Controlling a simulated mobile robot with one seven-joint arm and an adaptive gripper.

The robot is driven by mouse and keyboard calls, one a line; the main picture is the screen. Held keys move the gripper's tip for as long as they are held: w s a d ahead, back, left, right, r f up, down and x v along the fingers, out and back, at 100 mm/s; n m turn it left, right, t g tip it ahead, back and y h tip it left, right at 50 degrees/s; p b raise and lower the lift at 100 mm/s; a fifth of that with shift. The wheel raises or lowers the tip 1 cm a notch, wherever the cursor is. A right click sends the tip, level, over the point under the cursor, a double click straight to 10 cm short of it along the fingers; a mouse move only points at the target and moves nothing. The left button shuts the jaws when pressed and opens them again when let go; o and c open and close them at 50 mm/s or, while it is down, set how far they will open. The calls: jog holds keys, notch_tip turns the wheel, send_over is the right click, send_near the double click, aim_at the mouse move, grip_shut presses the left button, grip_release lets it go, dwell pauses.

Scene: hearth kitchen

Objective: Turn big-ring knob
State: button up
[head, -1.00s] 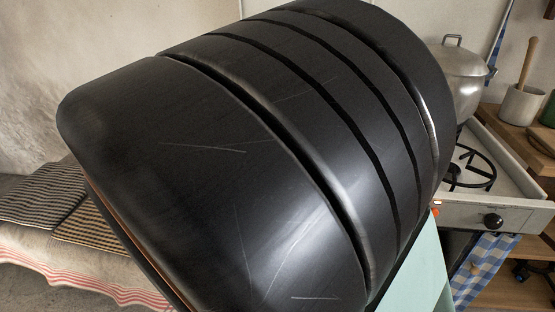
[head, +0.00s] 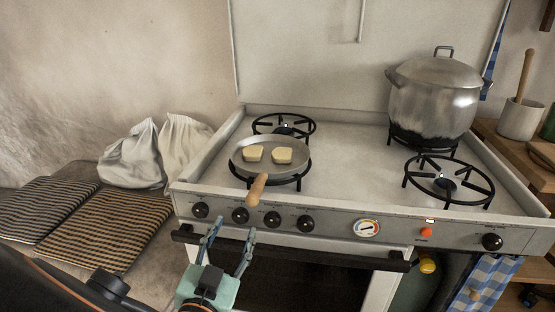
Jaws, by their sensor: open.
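The stove's front panel (head: 335,230) carries a row of black knobs on the left. These include a far-left knob (head: 200,210), a second knob (head: 240,215), a third knob (head: 272,219) and a right one in the row (head: 305,223). A lone black knob (head: 491,241) sits at the panel's right end. The knob labels are too small to read, so I cannot tell which is the big-ring knob. My gripper (head: 230,235) is open and empty, its fingers pointing up in front of the left knobs. I cannot tell whether it touches any knob.
A pan (head: 292,143) with two pale pieces sits on the front-left burner, its wooden handle (head: 257,189) reaching over the front edge. A lidded pot (head: 435,100) stands on the back-right burner. The front-right burner (head: 449,183) is bare. An oven handle (head: 330,257) runs below the knobs.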

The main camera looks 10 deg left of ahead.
aim_at(240, 218)
jog(key=shift+w+d+b, duration=0.2)
jog(key=shift+w+b, duration=0.2)
jog(key=shift+w, duration=1.75)
jog(key=shift+c, duration=0.4)
jog(key=c, duration=1.1)
